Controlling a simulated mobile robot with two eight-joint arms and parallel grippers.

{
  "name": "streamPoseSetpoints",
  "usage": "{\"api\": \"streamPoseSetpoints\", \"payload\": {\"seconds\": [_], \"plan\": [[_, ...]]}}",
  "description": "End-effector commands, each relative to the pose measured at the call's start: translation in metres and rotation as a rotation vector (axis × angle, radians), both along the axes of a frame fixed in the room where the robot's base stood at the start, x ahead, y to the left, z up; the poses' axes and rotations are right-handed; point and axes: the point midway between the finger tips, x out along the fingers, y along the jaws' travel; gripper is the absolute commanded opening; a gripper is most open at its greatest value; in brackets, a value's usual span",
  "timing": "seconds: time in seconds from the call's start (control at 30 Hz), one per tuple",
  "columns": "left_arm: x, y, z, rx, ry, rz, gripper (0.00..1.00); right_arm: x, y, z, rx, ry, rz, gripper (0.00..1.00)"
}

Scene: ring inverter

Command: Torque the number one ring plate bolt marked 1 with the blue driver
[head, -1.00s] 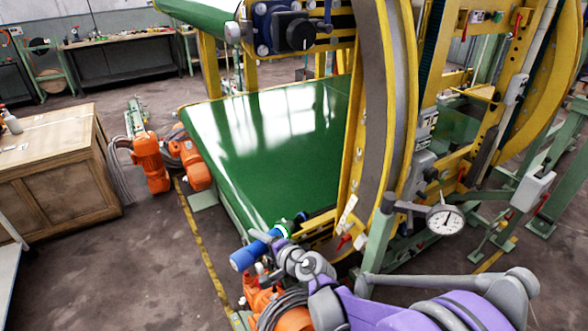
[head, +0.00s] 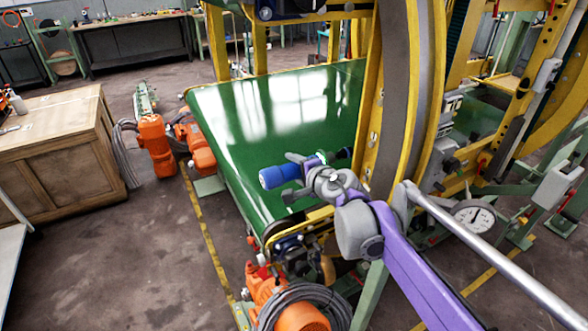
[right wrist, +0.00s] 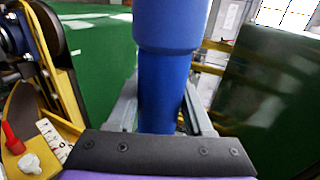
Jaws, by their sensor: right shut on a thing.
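The blue driver (head: 279,176) is held by my right gripper (head: 305,174) above the near end of the green belt. Its blue handle end points left, and its darker end points right toward the yellow ring (head: 372,100). In the right wrist view the blue driver (right wrist: 168,75) rises between the two grey fingers, and my right gripper (right wrist: 160,112) is shut on it. A gap shows between the driver's dark end and the ring. No bolt marked 1 can be made out in either view. My left gripper is not in view.
The green belt (head: 260,110) lies behind the driver. Orange motors (head: 155,145) and a wooden cabinet (head: 60,145) stand left. In the right wrist view a red knob (right wrist: 12,138) is at lower left.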

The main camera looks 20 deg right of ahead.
Motion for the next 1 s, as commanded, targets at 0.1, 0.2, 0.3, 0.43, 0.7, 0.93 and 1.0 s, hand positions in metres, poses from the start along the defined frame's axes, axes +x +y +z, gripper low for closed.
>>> {"api": "streamPoseSetpoints", "payload": {"seconds": [0.1,0.2,0.3,0.43,0.7,0.93,1.0], "plan": [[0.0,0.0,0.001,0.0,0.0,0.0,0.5,0.0,0.0,0.001,0.0,-0.001,-0.001,0.0],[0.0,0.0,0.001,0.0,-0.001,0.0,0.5,0.0,0.0,0.001,0.0,-0.001,-0.001,0.0],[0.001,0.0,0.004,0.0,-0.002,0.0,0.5,-0.001,0.001,0.002,0.0,-0.002,-0.001,0.0],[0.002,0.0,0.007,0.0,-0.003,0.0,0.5,0.0,-0.007,0.002,0.0,-0.001,-0.004,0.0],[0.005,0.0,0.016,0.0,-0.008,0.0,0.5,0.002,-0.03,0.002,0.001,-0.001,-0.004,0.0],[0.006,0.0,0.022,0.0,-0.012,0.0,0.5,0.003,-0.051,0.002,0.0,-0.002,-0.004,0.0],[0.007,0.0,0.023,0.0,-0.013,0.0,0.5,0.004,-0.056,0.002,-0.001,-0.001,-0.003,0.0]]}}
